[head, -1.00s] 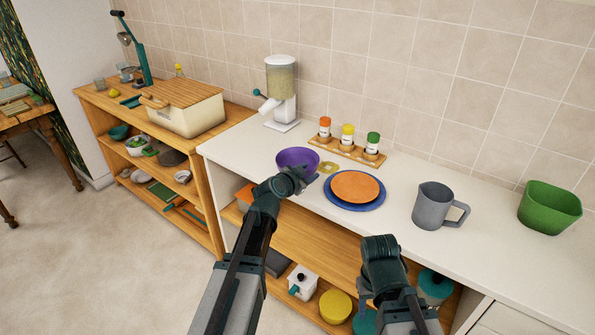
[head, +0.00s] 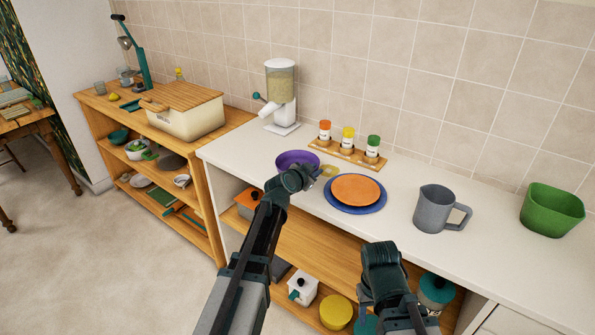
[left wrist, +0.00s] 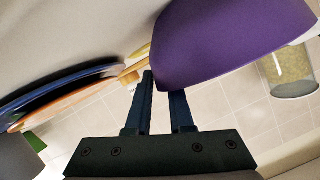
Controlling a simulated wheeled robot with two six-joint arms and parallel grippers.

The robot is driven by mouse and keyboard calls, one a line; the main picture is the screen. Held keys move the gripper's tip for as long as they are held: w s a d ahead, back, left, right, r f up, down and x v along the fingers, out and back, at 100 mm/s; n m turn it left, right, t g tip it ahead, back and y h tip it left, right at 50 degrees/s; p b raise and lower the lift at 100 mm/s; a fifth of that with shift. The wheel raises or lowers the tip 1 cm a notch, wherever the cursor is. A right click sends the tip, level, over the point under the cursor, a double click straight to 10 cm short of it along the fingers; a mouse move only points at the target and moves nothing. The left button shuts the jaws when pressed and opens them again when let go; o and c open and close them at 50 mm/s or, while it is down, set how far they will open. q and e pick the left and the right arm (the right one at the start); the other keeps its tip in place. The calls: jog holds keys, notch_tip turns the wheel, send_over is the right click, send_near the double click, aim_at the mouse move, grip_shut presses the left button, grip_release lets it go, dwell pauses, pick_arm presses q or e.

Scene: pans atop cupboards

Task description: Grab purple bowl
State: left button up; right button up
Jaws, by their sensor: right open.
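The purple bowl (head: 293,157) sits on the white counter, near its front left edge. My left gripper (head: 300,178) is at the bowl's near side and hides part of it. In the left wrist view the bowl (left wrist: 215,45) fills the top middle, close to the fingers (left wrist: 160,95). One finger shows beside the wall; the other finger's tip is hidden behind the bowl. I cannot tell whether the fingers press on the wall. My right gripper (head: 381,253) is open, low in front of the counter, away from the bowl.
An orange plate on a blue plate (head: 355,208) lies right of the bowl. A spice rack (head: 347,153), a grey jug (head: 440,210), a green container (head: 552,208) and a dispenser (head: 281,95) also stand on the counter. Shelves with pots lie below the counter front.

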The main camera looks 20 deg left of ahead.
pick_arm(q)
grip_shut()
dwell(1.3)
